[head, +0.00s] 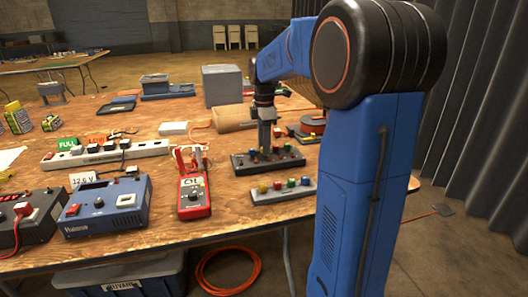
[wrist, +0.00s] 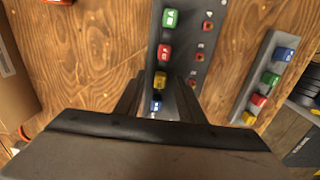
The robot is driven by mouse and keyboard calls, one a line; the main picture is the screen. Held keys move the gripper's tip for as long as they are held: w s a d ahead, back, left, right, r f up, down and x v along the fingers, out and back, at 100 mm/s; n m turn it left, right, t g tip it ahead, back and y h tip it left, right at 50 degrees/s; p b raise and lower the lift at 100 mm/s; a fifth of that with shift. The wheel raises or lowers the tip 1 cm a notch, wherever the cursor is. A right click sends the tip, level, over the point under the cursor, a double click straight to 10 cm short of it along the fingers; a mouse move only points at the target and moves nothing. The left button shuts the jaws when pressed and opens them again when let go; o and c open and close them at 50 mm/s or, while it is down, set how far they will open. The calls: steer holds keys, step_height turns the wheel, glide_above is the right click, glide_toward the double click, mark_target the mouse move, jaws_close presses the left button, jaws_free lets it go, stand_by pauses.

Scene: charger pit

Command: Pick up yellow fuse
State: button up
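In the wrist view a yellow fuse (wrist: 160,81) sits in a dark fuse block (wrist: 190,30), in a row with a green fuse (wrist: 170,18), a red fuse (wrist: 165,52) and a blue fuse (wrist: 156,105). My gripper (wrist: 157,88) is open above the block, its fingers on either side of the row near the yellow and blue fuses. I cannot tell whether it touches them. A second yellow fuse (wrist: 248,117) sits at the end of a grey strip (wrist: 252,80). In the head view my gripper (head: 265,143) points down over the dark block (head: 240,162).
The grey strip (head: 283,195) lies in front of the block, near the table edge. A red multimeter (head: 194,195) and a blue power supply (head: 105,207) stand to the left. A cardboard roll (head: 233,118) and a power strip (head: 105,155) lie behind and left.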

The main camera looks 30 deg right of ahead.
steer(key=shift+f, duration=0.1)
jaws_close()
